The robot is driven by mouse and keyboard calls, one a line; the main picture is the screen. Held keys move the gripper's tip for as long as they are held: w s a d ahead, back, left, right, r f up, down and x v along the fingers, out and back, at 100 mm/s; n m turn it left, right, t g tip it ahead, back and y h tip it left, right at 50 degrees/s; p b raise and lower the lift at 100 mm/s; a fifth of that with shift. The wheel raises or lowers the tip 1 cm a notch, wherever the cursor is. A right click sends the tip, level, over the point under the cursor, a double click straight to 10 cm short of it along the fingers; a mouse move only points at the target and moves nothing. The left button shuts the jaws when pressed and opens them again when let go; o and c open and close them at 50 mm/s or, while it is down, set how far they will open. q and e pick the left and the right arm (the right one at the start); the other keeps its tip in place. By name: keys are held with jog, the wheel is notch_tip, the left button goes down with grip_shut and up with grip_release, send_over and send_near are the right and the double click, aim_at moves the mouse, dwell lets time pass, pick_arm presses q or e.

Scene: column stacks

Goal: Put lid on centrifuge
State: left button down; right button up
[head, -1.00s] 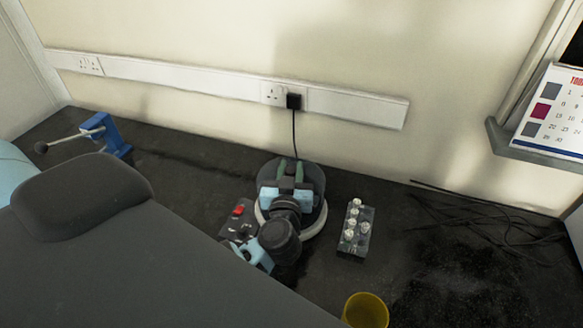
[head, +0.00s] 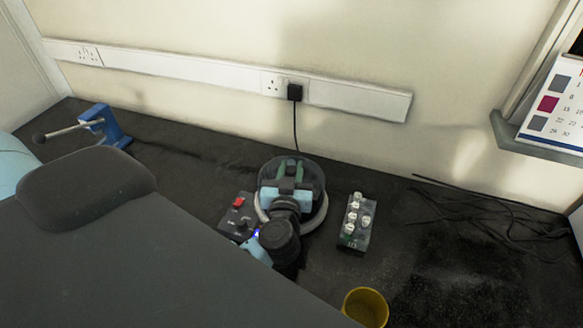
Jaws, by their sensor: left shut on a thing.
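The centrifuge (head: 264,211) stands on the dark bench in the middle of the head view, with its control panel and red switch (head: 239,202) on its left side. A dark, see-through round lid (head: 316,178) lies over the round bowl. My left gripper (head: 290,168) is above the centrifuge, its green-tipped fingers shut on the lid. My wrist and arm hide the front of the centrifuge, and I cannot tell whether the lid sits fully on the rim. My right gripper is not in view.
A rack with several white-capped tubes (head: 355,222) stands just right of the centrifuge. A yellow cup (head: 366,307) is at the front, a blue clamp (head: 106,124) at the far left. Loose black cables (head: 490,215) lie at right. A plug cord (head: 295,125) runs down the wall behind.

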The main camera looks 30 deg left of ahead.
pick_arm(q)
jog(key=c, duration=0.6)
grip_release()
jog(key=shift+r+p, duration=1)
jog(key=shift+r, duration=2)
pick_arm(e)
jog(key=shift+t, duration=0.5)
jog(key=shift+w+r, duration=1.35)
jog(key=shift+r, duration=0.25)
